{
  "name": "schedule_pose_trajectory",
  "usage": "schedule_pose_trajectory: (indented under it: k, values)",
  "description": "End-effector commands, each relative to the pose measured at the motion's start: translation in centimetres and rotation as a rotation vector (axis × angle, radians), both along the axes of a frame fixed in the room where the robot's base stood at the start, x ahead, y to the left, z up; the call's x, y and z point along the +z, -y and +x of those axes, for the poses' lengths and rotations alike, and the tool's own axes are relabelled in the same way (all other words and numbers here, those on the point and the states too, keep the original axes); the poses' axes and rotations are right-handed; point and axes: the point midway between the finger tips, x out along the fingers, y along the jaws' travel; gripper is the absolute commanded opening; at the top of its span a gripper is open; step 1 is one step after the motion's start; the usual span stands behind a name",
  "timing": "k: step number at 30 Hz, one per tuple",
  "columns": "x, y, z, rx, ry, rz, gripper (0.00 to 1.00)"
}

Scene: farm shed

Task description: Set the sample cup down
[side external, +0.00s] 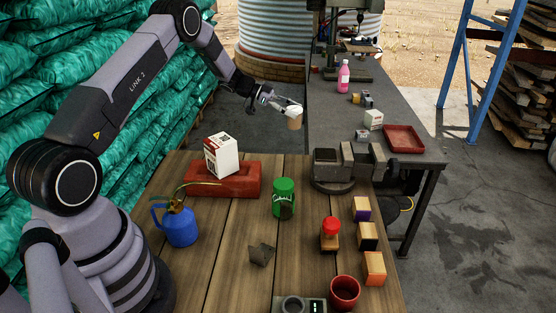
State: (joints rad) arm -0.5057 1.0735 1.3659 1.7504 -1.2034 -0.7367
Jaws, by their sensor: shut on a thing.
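The sample cup (295,122) is a small tan cup with a white upper part. It hangs in the air at the far end of my arm, above the gap by the left edge of the dark grey bench. My gripper (290,107) is shut on the cup near its top. The cup looks roughly upright and touches no surface that I can see. The finger contact is too small to make out in detail.
The wooden table (222,280) holds a red brick (240,180) with a white box (221,155), a blue oil can (180,224), a green jar (284,198), a vise (335,170) and a red cup (344,291). The grey bench (330,112) has a red tray (404,139) and a pink bottle (344,76).

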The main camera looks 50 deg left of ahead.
Motion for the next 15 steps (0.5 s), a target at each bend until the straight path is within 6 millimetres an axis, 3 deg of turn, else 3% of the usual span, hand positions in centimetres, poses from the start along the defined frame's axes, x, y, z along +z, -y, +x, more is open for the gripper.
schedule_pose_trajectory:
  k: [3, 15]
  values:
    - [-0.8, -2.2, -1.0, -0.022, 0.001, 0.0, 0.11]
    - [-7.1, -1.7, -0.9, -0.024, -0.001, -0.001, 0.11]
